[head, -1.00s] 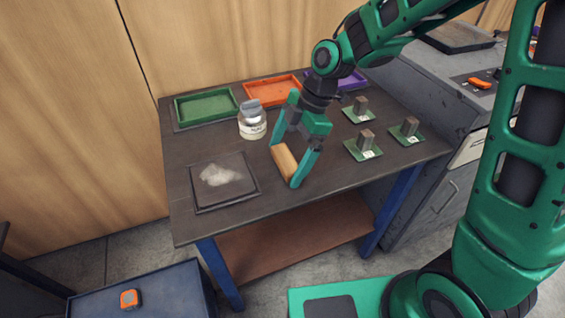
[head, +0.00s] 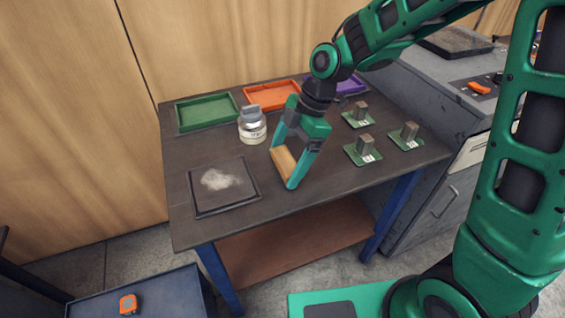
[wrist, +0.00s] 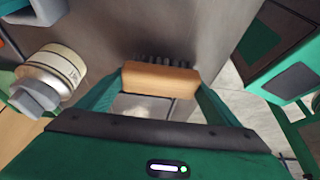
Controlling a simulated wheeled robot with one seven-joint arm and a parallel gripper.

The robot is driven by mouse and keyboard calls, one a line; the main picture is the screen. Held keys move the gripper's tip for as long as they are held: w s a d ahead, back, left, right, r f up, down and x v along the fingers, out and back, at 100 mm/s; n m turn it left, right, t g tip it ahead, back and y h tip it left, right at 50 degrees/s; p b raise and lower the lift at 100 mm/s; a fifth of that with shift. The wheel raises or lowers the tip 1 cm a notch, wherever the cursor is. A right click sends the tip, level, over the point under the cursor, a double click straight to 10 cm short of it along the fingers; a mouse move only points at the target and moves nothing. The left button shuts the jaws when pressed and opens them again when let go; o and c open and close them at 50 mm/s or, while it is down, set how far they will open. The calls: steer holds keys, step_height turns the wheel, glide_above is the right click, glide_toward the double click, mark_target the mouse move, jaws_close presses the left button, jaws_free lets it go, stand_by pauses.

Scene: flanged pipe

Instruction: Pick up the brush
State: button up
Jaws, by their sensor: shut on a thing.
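The brush has a light wooden block (head: 284,162) and shows between the fingers of my gripper (head: 284,168) in the head view. In the wrist view the wooden block (wrist: 160,79) spans the gap between both green fingertips, with dark bristles along its far side. My gripper is shut on the brush. In the head view the brush is at or just above the dark table top (head: 330,185); I cannot tell whether it touches it.
A labelled jar (head: 252,126) stands left of my gripper. A dark tray with pale powder (head: 224,186) lies front left. Green (head: 207,110), orange (head: 270,95) and purple (head: 352,86) trays line the back. Metal blocks on green plates (head: 364,147) stand to the right.

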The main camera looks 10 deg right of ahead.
mark_target(281, 160)
step_height(281, 160, up, 3)
steer(key=shift+r, duration=0.1)
steer(key=s+a+r, duration=0.6)
steer(key=s+a, duration=0.1)
steer(key=s, duration=0.2)
steer(key=shift+r, duration=0.35)
steer(key=shift+s+a, duration=0.1)
